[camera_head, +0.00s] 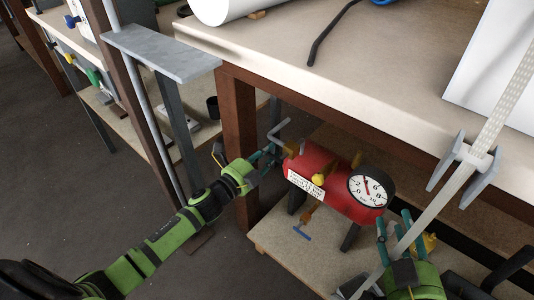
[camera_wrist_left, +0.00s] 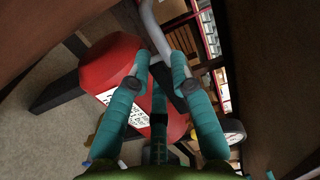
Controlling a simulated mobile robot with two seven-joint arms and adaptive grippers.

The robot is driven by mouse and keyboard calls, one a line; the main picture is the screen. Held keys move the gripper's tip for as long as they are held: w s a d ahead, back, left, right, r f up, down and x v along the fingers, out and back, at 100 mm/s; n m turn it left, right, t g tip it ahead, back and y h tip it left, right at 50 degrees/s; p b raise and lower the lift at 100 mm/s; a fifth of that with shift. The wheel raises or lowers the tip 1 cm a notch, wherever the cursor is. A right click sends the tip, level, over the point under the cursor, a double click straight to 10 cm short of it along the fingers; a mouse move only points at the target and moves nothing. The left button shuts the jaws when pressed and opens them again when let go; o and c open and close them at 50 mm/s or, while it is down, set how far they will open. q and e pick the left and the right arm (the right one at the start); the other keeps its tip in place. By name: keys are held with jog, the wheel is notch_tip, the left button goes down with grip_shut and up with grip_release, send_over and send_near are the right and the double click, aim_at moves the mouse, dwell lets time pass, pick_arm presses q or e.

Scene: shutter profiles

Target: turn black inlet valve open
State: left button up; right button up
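The red tank (camera_head: 325,183) with its dial gauge (camera_head: 371,187) is on the low shelf under the bench. A grey bent bar (camera_head: 279,131) rises by brass fittings (camera_head: 292,148) at its left end. My left gripper (camera_head: 272,151) is at this end, beside the bar. In the left wrist view its teal fingers (camera_wrist_left: 159,65) curve inward, tips apart, with the grey bar (camera_wrist_left: 153,30) at the tips; contact is unclear. My right gripper (camera_head: 395,220) is right of the tank below the gauge, fingers apart and seemingly empty.
The brown bench leg (camera_head: 238,150) stands close to my left gripper. The bench top (camera_head: 275,45) overhangs the tank.

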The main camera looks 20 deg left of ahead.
pick_arm(q)
jog(key=shift+o, duration=1.3)
jog(key=shift+s, duration=0.1)
jog(key=v, duration=1.1)
jog(key=shift+s, duration=0.4)
jog(key=shift+a, duration=0.1)
